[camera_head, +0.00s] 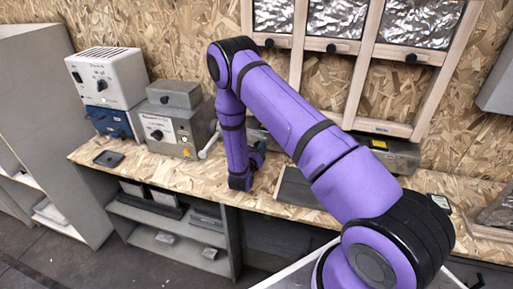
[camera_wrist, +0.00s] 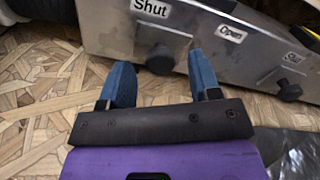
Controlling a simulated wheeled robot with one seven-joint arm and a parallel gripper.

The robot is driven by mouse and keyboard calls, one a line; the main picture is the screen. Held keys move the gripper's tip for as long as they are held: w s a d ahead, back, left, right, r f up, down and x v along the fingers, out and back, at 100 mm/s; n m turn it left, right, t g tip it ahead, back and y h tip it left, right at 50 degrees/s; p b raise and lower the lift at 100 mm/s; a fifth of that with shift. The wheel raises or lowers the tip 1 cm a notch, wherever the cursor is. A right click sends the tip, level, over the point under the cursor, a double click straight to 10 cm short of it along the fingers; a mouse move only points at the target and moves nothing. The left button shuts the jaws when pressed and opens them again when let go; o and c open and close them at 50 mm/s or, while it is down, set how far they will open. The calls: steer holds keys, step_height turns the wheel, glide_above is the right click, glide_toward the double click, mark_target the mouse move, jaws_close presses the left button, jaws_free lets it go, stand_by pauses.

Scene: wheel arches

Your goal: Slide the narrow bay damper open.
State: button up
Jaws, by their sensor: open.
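A grey metal box (camera_wrist: 225,62) fills the top of the wrist view. Its face has a "Shut" label (camera_wrist: 151,9) at left, an "Open" label (camera_wrist: 231,33) right of it, and another partly cut label farther right. A dark knob (camera_wrist: 159,60) sits below the left "Shut". My gripper (camera_wrist: 160,68) is open, one blue finger on each side of this knob; I cannot tell whether either touches it. A second dark knob (camera_wrist: 290,90) is at the right. In the head view, my arm hides much of the box (camera_head: 398,153). No label names the narrow bay.
A wooden frame (camera_head: 298,40) with foil panels and black knobs stands above the bench (camera_head: 215,172). A grey unit (camera_head: 172,132) with a lever and a white-and-blue instrument stand left. A dark flat panel (camera_head: 296,188) lies right of my gripper.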

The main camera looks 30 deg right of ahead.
mark_target(272, 143)
steer(key=shift+w+d, duration=0.5)
steer(key=shift+d, duration=0.05)
steer(key=shift+c, duration=0.5)
jaws_close()
steer(key=shift+s+d, duration=1.9)
steer(key=shift+o, duration=0.5)
jaws_free()
